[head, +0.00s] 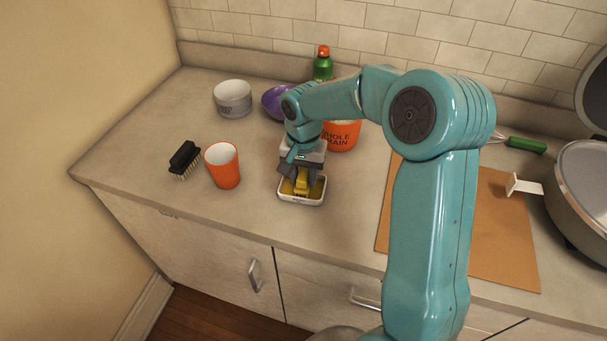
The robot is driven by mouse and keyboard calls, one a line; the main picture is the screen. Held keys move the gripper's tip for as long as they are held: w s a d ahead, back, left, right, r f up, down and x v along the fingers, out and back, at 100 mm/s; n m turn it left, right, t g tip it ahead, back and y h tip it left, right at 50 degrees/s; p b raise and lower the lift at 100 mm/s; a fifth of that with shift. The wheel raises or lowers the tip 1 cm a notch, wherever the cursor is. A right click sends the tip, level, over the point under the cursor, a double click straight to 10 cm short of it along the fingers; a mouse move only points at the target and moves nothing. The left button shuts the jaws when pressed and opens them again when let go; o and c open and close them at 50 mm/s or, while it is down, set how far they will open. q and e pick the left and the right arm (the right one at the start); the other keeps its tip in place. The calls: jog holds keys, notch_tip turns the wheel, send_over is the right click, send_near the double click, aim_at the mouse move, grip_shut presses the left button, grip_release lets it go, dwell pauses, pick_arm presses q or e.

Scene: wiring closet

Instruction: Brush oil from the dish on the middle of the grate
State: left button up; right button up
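A small white dish (287,197) with yellow oil stands near the counter's front edge. My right gripper (302,172) is right above it, pointing down, with its fingers around a yellow brush (302,187). The brush's lower end is down in the dish. Its bristles cannot be made out. A round grey grill (568,213) with its lid (596,95) raised is cut off at the right edge. Its grate cannot be made out. My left gripper is not in view.
An orange cup (223,167), a black scrub brush (185,158), a grey-white bowl (233,98), a purple bowl (276,101), a green bottle (323,65) and an orange tub (341,136) stand around the dish. A brown board (505,245) lies right of it, partly behind my arm. A green-handled tool (526,144) lies behind the board.

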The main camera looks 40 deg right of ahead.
jog(key=shift+c, duration=0.5)
dwell(0.5)
jog(key=shift+r+p, duration=2.55)
jog(key=shift+r, duration=1)
jog(key=shift+f, duration=0.1)
